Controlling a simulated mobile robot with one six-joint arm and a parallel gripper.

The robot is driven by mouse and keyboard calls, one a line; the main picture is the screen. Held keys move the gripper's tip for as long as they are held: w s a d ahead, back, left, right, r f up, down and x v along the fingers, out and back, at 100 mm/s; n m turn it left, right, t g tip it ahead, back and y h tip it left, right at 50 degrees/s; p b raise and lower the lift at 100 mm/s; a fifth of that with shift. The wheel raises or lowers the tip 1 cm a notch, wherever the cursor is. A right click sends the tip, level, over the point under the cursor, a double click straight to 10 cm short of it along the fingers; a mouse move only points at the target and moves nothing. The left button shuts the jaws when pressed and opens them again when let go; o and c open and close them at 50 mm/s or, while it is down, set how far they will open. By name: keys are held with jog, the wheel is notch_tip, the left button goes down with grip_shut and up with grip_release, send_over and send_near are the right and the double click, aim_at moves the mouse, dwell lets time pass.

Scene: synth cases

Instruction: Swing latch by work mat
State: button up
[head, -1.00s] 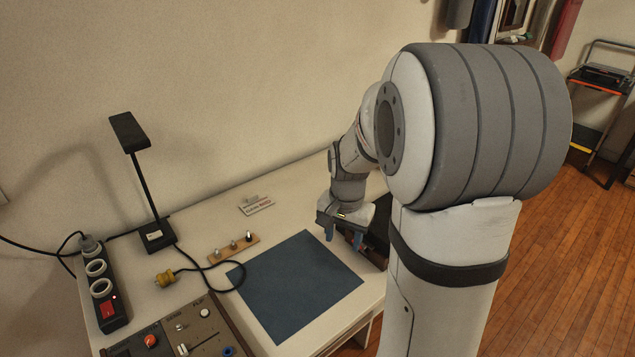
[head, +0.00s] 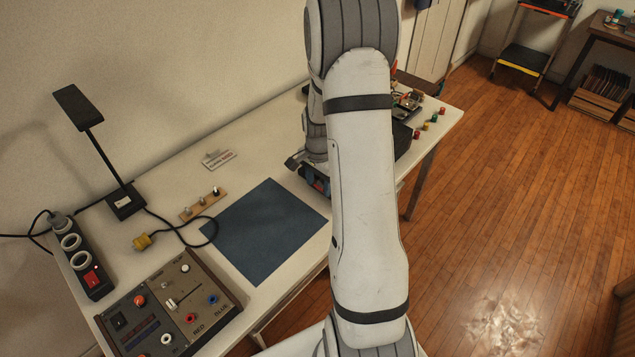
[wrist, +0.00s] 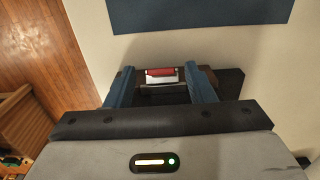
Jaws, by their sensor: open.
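The blue work mat (head: 264,230) lies flat on the white table, and its edge shows at the top of the wrist view (wrist: 200,14). My gripper (wrist: 159,72) is open, its two blue fingers apart on either side of a small part with a red top and a silver face (wrist: 160,75). This part sits at a dark block (wrist: 228,82) beside the mat and may be the latch. Whether the fingers touch it, I cannot tell. In the head view my gripper (head: 318,180) is at the mat's right far corner, and my arm hides most of that spot.
A control panel (head: 170,310), a power strip (head: 88,275), a black lamp (head: 125,200), a yellow plug (head: 142,241) and a wooden strip with pegs (head: 200,205) stand left of the mat. Electronics and small coloured pieces (head: 420,130) lie at the table's right end.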

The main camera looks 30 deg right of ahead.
jog(key=shift+f, duration=0.15)
jog(key=shift+c, duration=0.3)
jog(key=c, duration=0.9)
jog(key=shift+d+r+y+p, duration=0.2)
jog(key=shift+d+y+p, duration=0.15)
jog(key=shift+p, duration=0.3)
jog(key=shift+c, duration=0.2)
jog(key=shift+w+d+g+y+p, duration=0.3)
jog(key=shift+d+g+y, duration=0.3)
jog(key=shift+y, duration=0.55)
jog(key=o, duration=1)
